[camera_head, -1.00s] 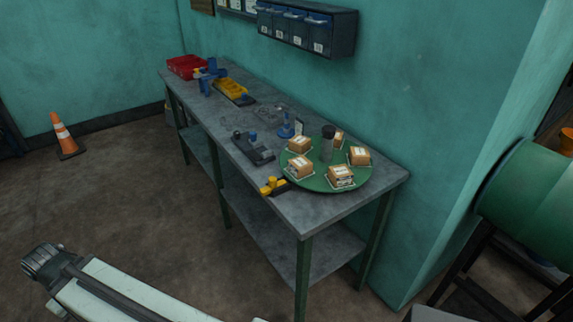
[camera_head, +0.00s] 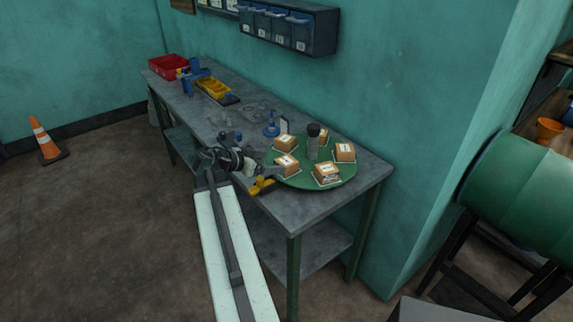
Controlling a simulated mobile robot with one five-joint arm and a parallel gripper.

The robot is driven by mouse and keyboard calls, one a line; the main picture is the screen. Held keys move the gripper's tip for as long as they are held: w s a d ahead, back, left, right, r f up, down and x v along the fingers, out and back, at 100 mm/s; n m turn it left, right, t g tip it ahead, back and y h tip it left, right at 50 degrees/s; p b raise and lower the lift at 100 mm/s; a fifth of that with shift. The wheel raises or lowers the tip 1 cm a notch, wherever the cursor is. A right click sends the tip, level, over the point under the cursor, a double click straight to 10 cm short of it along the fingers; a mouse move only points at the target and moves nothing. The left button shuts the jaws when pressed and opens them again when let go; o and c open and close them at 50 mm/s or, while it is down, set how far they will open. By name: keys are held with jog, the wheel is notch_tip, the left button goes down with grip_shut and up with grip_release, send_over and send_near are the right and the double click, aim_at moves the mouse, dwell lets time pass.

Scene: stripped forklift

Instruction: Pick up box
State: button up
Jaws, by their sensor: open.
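Several small brown cardboard boxes with white labels stand around a round green tray (camera_head: 300,183) at the right end of the workbench. One box is at the tray's front left (camera_head: 286,166), one at the back left (camera_head: 285,143), one at the front (camera_head: 326,173) and one at the right (camera_head: 344,152). Another box (camera_head: 323,135) is partly hidden behind a dark-topped grey cylinder (camera_head: 312,143) at the tray's middle. My gripper (camera_head: 245,163) is open over the bench's front edge, left of the tray and apart from the boxes. Its fingers are small and dark here.
A yellow-and-black tool (camera_head: 262,185) lies at the bench's front edge, beside the tray. A blue item (camera_head: 271,129) stands behind. Wall bins (camera_head: 290,28) hang above.

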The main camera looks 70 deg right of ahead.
aim_at(286, 161)
jog(key=shift+s+d, duration=0.15)
jog(key=shift+s, duration=0.15)
jog(key=shift+b+x, duration=0.7)
jog(key=shift+x, duration=0.5)
jog(key=b+x, duration=0.2)
jog(key=x, duration=0.3)
jog(key=shift+d, duration=0.15)
jog(key=shift+r, duration=0.1)
jog(key=c, duration=1.7)
